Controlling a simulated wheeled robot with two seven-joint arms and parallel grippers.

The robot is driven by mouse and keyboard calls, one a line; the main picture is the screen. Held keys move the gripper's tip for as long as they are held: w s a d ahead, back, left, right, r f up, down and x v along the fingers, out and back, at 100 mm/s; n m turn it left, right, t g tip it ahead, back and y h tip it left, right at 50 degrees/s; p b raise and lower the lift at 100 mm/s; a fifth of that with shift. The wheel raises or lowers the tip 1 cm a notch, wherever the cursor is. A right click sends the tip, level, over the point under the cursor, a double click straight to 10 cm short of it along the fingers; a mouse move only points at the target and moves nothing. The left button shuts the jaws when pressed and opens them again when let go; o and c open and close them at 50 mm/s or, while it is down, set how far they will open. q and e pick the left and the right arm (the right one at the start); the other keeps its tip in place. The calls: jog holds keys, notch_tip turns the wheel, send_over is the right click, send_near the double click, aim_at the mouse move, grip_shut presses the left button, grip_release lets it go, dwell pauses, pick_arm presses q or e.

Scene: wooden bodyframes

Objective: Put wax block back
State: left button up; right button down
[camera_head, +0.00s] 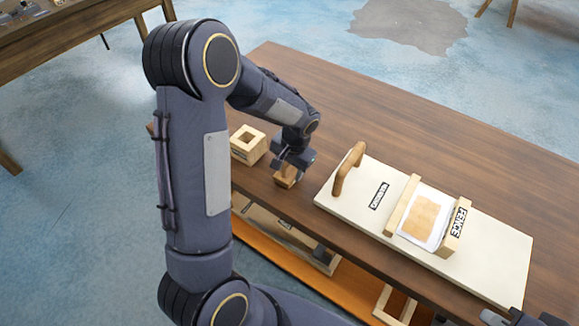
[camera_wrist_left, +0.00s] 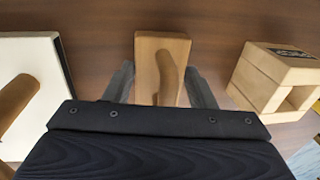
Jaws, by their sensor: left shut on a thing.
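A small tan block with a rounded upright handle (camera_head: 284,181), likely the wax block, is on or just above the table's near left part. It also shows in the left wrist view (camera_wrist_left: 150,60). My left gripper (camera_head: 291,166) points down with its fingers on either side of the block's handle, shut on it. I cannot tell whether the block touches the table. A wooden box with a square opening (camera_head: 240,153) stands just left of the block, apart from it; in the wrist view it is at the right (camera_wrist_left: 262,80). My right gripper (camera_head: 507,318) is mostly cut off at the bottom right corner.
A cream board (camera_head: 345,205) with a wooden handle lies right of the block. It carries a wooden fence (camera_head: 454,228) and a white sheet with a tan patch (camera_head: 424,217). The table's far part (camera_head: 330,100) is clear. A lower shelf (camera_head: 255,245) holds wooden pieces.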

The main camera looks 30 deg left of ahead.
pick_arm(q)
jog(key=shift+f, duration=0.15)
jog(key=o, duration=0.9)
notch_tip(320, 180, up, 12)
jog(key=d, duration=0.2)
jog(key=s+d+r+n+t+h, duration=0.1)
jog(key=s+r, duration=0.1)
jog(key=s, duration=0.5)
jog(key=s+d+r+n+t+h, duration=0.1)
jog(key=s+d+t+h, duration=0.1)
jog(key=s, duration=0.5)
jog(key=s+d+r+t+h, duration=0.2)
jog(key=s, duration=0.5)
jog(key=shift+s+r+n, duration=0.3)
jog(key=shift+r+n, duration=0.05)
jog(key=shift+n, duration=0.05)
